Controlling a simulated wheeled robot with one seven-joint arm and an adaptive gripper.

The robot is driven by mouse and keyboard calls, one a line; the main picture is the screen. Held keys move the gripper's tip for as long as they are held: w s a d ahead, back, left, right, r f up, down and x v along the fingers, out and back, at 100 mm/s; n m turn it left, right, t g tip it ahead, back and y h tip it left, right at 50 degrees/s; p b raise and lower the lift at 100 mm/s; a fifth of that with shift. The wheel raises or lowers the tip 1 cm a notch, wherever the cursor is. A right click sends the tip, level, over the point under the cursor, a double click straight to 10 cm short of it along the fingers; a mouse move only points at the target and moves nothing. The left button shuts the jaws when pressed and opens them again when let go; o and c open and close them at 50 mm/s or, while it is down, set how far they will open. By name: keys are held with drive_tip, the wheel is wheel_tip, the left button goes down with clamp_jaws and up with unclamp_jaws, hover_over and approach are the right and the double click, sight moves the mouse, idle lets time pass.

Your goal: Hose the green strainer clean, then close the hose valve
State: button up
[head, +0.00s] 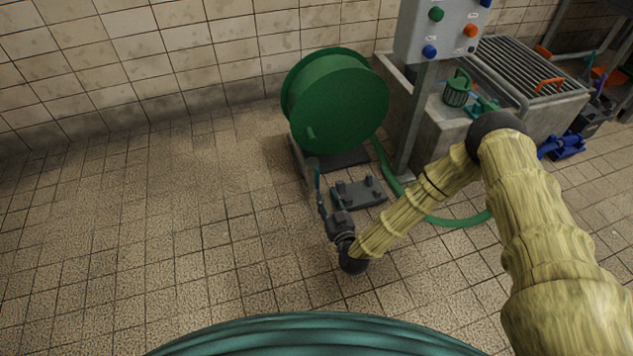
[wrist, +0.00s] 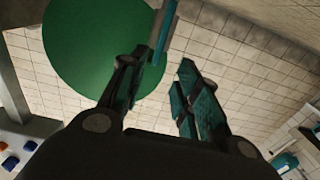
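The green strainer (head: 456,92), a small slotted basket with a handle, stands on the left end of a grated basin. A green hose (head: 455,222) runs from the big green reel (head: 335,105) along the floor and passes behind my arm. A green piece (head: 482,106), perhaps the hose nozzle, lies beside the strainer. My gripper (head: 319,188) is low in front of the reel, away from the strainer. In the wrist view its fingers (wrist: 171,64) are apart. A thin grey-teal bar (wrist: 166,28) shows by the left fingertip; I cannot tell whether it is the valve handle or whether they touch.
A grey button panel (head: 440,32) on a post (head: 415,125) stands between the reel and the grated basin (head: 540,80). A blue pump (head: 562,147) is at the right. The floor at left is clear.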

sight(318, 177)
drive_tip(key=b+x, duration=0.4)
drive_tip(key=x, duration=0.5)
drive_tip(key=shift+w+f, duration=0.2)
drive_tip(key=shift+b+x, duration=0.35)
drive_tip(key=shift+x, duration=0.4)
drive_tip(key=shift+r, duration=0.15)
